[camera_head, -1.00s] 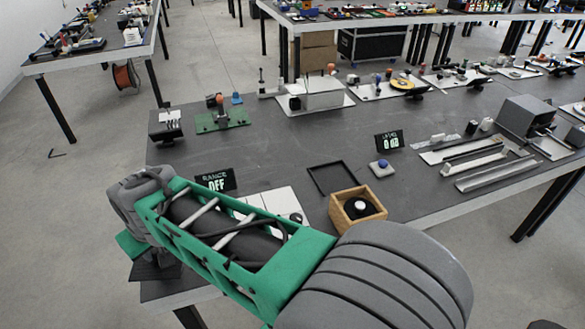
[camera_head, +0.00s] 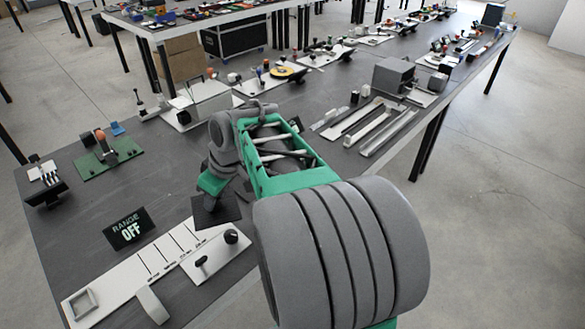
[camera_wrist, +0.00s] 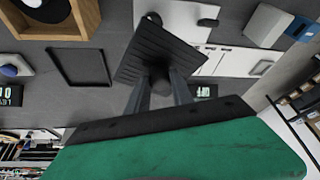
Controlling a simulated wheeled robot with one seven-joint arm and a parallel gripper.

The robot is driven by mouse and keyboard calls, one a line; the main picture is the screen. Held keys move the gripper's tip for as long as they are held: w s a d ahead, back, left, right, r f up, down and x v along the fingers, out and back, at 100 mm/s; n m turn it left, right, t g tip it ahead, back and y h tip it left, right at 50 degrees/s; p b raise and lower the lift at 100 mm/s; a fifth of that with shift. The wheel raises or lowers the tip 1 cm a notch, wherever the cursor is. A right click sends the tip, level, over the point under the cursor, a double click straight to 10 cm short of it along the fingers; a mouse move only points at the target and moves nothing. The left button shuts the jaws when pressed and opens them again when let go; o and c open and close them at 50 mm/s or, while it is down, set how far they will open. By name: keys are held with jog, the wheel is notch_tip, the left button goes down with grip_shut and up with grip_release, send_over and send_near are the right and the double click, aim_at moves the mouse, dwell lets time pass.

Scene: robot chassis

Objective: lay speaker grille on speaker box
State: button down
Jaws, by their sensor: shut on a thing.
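My gripper (camera_wrist: 160,88) is shut on the small knob in the middle of the speaker grille (camera_wrist: 150,50), a dark square ribbed plate. The grille also shows in the head view (camera_head: 222,210), hanging below my gripper (camera_head: 212,188), above the table beside the white panel. The speaker box (camera_wrist: 88,14) is an open light-wood box with a dark round speaker inside, at the top left of the wrist view and partly cut off. The grille is apart from it, to its right in that view. My arm hides the box in the head view.
An empty black square frame (camera_wrist: 81,67) lies on the table between box and grille in the wrist view. A "RANGE OFF" display (camera_head: 129,229) and a white panel with a knob (camera_head: 165,262) are nearby. Metal rails (camera_head: 372,122) lie further right.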

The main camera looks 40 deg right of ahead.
jog(key=s+d+n, duration=0.2)
jog(key=s+d, duration=0.1)
jog(key=d, duration=0.6)
jog(key=s+d+r+n+g+y, duration=0.1)
jog(key=s+d+n, duration=0.2)
jog(key=d, duration=0.6)
jog(key=shift+s+r+y+p, duration=0.2)
jog(key=shift+s+y+p, duration=0.1)
jog(key=shift+s+p, duration=0.2)
jog(key=shift+d+r, duration=0.1)
notch_tip(320, 180, down, 6)
jog(key=b, duration=0.5)
jog(key=shift+r, duration=0.25)
jog(key=shift+f, duration=0.35)
jog(key=c, duration=1)
grip_release()
jog(key=shift+c, duration=0.2)
jog(key=shift+r, duration=0.15)
jog(key=p+v, duration=0.2)
jog(key=v, duration=0.5)
jog(key=shift+r+p, duration=0.3)
jog(key=shift+p, duration=0.1)
